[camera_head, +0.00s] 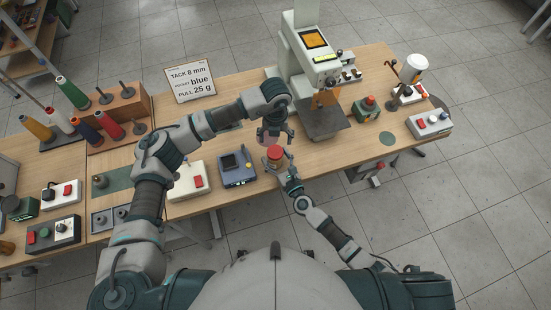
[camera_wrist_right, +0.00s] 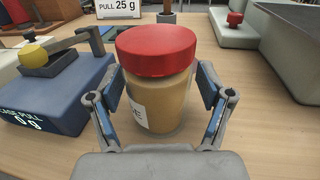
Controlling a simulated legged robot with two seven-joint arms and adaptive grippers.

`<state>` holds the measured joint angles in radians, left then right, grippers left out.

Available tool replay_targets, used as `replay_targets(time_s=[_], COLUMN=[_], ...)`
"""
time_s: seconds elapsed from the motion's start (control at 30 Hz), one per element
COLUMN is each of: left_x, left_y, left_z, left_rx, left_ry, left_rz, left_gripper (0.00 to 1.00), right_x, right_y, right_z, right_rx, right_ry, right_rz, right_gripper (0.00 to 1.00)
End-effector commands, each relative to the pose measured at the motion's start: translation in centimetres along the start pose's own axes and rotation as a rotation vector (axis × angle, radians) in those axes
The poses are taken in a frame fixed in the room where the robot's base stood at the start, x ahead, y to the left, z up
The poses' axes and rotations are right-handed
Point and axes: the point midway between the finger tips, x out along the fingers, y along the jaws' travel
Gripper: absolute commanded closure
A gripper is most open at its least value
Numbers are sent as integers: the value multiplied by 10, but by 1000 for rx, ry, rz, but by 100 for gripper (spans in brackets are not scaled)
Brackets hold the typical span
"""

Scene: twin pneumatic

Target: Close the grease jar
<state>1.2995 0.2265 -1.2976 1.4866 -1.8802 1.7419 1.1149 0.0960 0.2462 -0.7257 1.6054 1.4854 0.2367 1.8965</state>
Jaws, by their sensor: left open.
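The grease jar (camera_wrist_right: 160,105) is a tan, clear-walled jar with a white label and stands upright on the table. Its red lid (camera_wrist_right: 157,50) sits on top; whether it is screwed tight I cannot tell. The jar's red lid also shows in the head view (camera_head: 275,153). My right gripper (camera_wrist_right: 160,88) has its blue-padded fingers on both sides of the jar body, below the lid, and appears shut on it. My left gripper (camera_head: 274,136) is open and empty, just behind or above the jar in the head view, and not visible in the wrist view.
A blue pull gauge (camera_head: 238,168) stands left of the jar, with a white box with a red switch (camera_head: 190,181) further left. A pale press machine (camera_head: 312,70) stands behind to the right. The table's front edge is close to the jar.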

Motion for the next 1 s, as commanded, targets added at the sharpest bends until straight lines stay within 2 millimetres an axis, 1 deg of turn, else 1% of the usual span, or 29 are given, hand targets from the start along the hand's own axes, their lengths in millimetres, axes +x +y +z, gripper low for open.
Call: replay_targets(time_s=[0.03, 0.07, 0.1, 0.17, 0.2, 0.27, 0.37, 0.43, 0.6, 0.7, 0.8, 1.0], left_x=[0, 0, 0, 0, 0, 0, 0, 0, 0, 0, 0, 0], left_y=[0, 0, 0, 0, 0, 0, 0, 0, -1, -1, -1, -1], left_z=[0, 0, 0, 0, 0, 0, 0, 0, 1, 2, 2, 2], left_rx=[0, 0, 0, 0, 0, 0, 11, 62, 276, 363, 396, 395], left_ry=[0, 0, 0, 0, 0, 0, 0, 0, 0, 0, 0, 0], left_rz=[0, 0, 0, 0, 0, 0, 0, 0, 0, 0, 0, 0], left_gripper=[21, 21, 21, 21, 21, 21, 21, 21, 21, 21, 21, 21], right_x=[0, 0, 0, 0, 0, 0, 0, 0, 0, 0, 0, 0], right_y=[0, 0, 0, 0, 0, 0, 0, 0, 0, 0, 0, 0], right_z=[0, 0, 0, 0, 0, 0, 0, 0, 0, 0, 0, 0], right_rx=[0, 0, 0, 0, 0, 0, 0, 0, 0, 0, 0, 0], right_ry=[0, 0, 0, 0, 0, 0, 0, 0, 0, 0, 0, 0], right_rz=[0, 0, 0, 0, 0, 0, 0, 0, 0, 1, 0, 0], right_gripper=[43, 50, 60, 75, 85, 100, 100, 100, 100, 100, 100, 100])
